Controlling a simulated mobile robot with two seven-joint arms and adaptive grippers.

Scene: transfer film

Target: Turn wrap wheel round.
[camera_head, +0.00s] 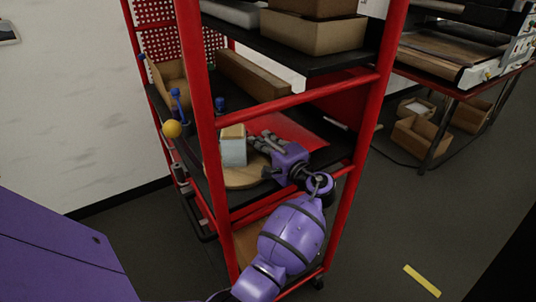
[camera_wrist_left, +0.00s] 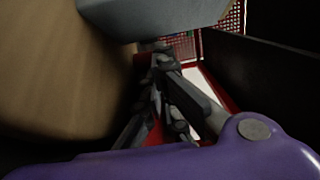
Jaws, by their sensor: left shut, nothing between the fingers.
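The wrap wheel (camera_head: 246,180) looks like a round tan wooden disc on the middle shelf of the red rack. A pale grey-blue block (camera_head: 233,152) stands on it, with a tan top. My left gripper (camera_head: 263,151) reaches in between the rack posts at the disc's right side, beside the block, shut and empty. It hides part of the disc. In the left wrist view the fingers (camera_wrist_left: 165,68) are close together, with the tan disc (camera_wrist_left: 55,65) large on the left and the block (camera_wrist_left: 155,14) above. I cannot tell whether the fingers touch the disc. My right gripper is out of view.
The red rack post (camera_head: 201,130) and crossbar (camera_head: 300,97) stand close around my arm. A yellow ball (camera_head: 172,129) is at the rack's left side. Open floor (camera_head: 400,220) lies to the right.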

